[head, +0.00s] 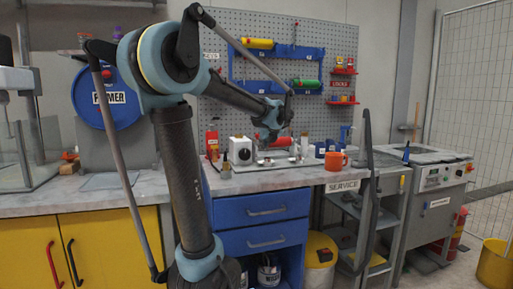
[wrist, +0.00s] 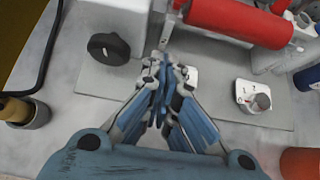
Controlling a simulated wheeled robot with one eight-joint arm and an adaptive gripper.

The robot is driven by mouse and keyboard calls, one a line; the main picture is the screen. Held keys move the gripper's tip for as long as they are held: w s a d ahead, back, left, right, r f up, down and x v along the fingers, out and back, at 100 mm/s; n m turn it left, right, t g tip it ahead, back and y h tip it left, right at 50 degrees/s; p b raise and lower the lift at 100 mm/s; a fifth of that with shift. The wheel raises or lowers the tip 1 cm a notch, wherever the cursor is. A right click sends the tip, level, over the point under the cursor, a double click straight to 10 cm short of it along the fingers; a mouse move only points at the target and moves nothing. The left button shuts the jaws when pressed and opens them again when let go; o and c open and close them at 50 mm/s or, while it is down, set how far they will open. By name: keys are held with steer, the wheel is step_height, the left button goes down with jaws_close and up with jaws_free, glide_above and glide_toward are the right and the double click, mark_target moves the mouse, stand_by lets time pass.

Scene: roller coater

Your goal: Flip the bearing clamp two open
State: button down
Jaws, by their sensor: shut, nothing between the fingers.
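The roller coater stands on the counter, with a red roller (wrist: 240,20) across the top of the wrist view; the roller also shows in the head view (head: 281,142). Its white motor block (wrist: 112,30) with a black knob is left of my gripper. Pale brackets hold the roller's ends; I cannot tell which part is bearing clamp two or whether it is open. My gripper (wrist: 163,68) is shut and empty, over the coater's base plate, on the near side of the roller. In the head view my gripper (head: 267,138) is small and partly blends with the coater.
A pegboard (head: 300,60) with coloured rollers rises behind.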

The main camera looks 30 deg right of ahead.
steer(key=shift+d, duration=0.2)
steer(key=x, duration=0.9)
steer(key=shift+w+d+f, duration=0.15)
steer(key=shift+f, duration=0.1)
steer(key=shift+w+r, duration=0.1)
steer(key=shift+w, duration=0.05)
steer(key=shift+r, duration=1.8)
